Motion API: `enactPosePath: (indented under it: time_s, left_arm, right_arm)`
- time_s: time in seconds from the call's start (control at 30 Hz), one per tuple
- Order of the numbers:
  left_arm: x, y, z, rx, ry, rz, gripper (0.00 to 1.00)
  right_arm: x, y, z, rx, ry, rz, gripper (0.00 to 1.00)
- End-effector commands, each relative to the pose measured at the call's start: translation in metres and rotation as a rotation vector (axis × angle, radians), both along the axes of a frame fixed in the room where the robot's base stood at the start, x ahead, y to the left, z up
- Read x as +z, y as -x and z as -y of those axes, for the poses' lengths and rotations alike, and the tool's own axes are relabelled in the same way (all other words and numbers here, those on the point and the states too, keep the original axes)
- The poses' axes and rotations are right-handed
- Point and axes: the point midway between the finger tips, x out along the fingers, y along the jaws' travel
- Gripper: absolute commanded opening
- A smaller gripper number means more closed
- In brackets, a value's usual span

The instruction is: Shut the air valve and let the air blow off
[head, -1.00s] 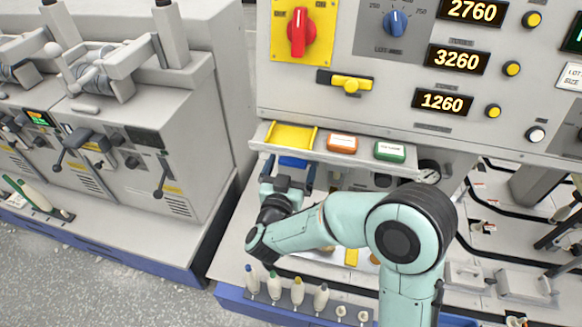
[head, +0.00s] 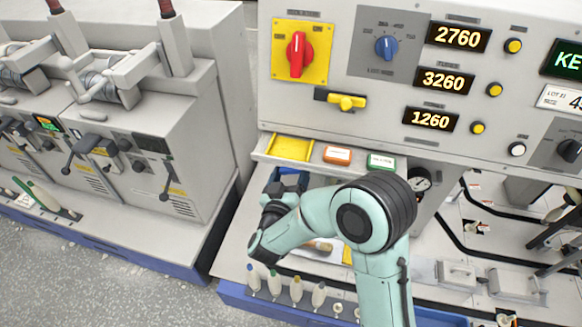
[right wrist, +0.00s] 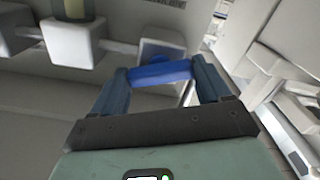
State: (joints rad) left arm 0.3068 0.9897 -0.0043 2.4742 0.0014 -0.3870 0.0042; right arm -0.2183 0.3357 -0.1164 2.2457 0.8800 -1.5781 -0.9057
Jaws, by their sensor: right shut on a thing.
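The air valve's blue handle (right wrist: 162,74) lies crosswise between the two fingers of my right gripper (right wrist: 160,80) in the right wrist view. The fingers are shut on it. A rounded blue part (right wrist: 160,58) and a pale block show just behind the handle. In the head view a bit of blue (head: 292,170) shows under the panel's shelf, above my right gripper (head: 288,180), whose fingers are mostly hidden there. A round pressure gauge (head: 420,184) stands right of my arm; its needle is too small to read. My left gripper is not in view.
Above are a red switch (head: 296,54) on a yellow plate, a blue knob (head: 386,47) and a yellow lever (head: 347,102). Bobbins (head: 296,290) stand along the front edge.

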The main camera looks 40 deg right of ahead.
Motion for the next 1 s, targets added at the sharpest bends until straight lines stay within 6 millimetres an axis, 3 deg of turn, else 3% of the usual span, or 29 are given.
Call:
enactPosePath:
  time_s: [0.4, 1.0]
  left_arm:
    - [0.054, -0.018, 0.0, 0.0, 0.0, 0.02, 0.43]
    - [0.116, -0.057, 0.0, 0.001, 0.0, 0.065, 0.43]
  right_arm:
    - [0.004, -0.001, -0.001, 0.002, 0.249, -0.312, 0.46]
    - [0.004, -0.002, -0.001, 0.001, 0.591, -0.737, 0.46]
